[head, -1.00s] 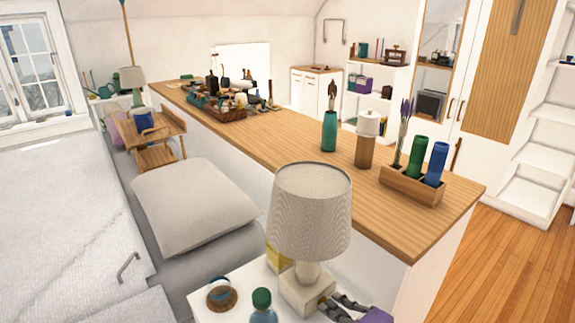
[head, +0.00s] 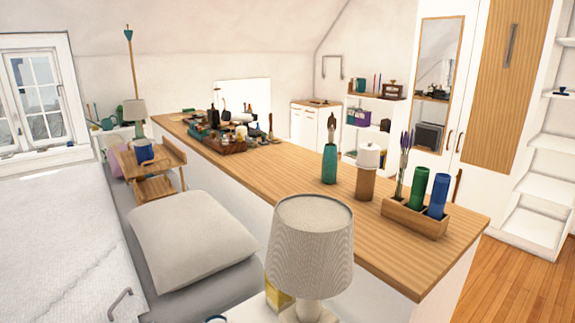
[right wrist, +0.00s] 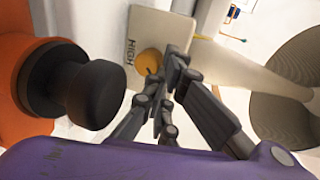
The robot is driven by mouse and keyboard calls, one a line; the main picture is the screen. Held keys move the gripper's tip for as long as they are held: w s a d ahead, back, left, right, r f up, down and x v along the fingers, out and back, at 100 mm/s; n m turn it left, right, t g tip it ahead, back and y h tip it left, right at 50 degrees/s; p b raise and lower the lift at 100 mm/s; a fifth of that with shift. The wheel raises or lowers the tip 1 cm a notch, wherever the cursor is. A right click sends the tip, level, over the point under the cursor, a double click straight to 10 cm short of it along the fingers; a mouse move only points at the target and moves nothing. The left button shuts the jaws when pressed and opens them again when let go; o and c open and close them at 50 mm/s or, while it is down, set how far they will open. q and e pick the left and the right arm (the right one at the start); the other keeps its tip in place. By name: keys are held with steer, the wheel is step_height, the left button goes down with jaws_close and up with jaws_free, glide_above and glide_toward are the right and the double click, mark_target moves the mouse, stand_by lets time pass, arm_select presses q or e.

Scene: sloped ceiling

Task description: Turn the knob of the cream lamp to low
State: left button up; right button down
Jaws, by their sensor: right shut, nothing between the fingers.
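The cream lamp stands on a white surface at the front of the head view, with its shade (head: 310,245) in full view and its base (head: 305,312) cut off by the lower edge. In the right wrist view, its pale base (right wrist: 205,45) carries a small yellow-orange knob (right wrist: 150,62) beside the printed word HIGH. My right gripper (right wrist: 172,78) is shut and empty, its fingertips right next to the knob, partly overlapping it. I cannot tell whether they touch it. The lampshade (right wrist: 285,90) is at the right there. My left gripper is not in view.
A black round-ended object (right wrist: 85,92) with an orange part stands close left of my right gripper. A yellow box (head: 278,297) is by the lamp base. Behind the lamp runs a long wooden counter (head: 300,185) with a planter box (head: 415,219). A grey pillow (head: 190,240) lies left.

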steer(key=shift+d+r, duration=0.15)
steer(key=shift+r, duration=0.2)
steer(key=shift+s+d+f, duration=0.1)
steer(key=shift+s+d, duration=0.1)
steer(key=shift+s, duration=0.05)
steer(key=shift+f+b+v, duration=0.1)
steer(key=shift+f+v, duration=0.1)
steer(key=shift+v, duration=0.65)
steer(key=shift+f+b+v, duration=0.1)
steer(key=shift+f+v, duration=0.1)
steer(key=shift+v, duration=0.65)
steer(key=shift+f+b+v, duration=0.1)
steer(key=shift+f+v, duration=0.1)
steer(key=shift+v, duration=0.6)
steer(key=shift+s+r, duration=0.1)
steer(key=shift+s, duration=0.05)
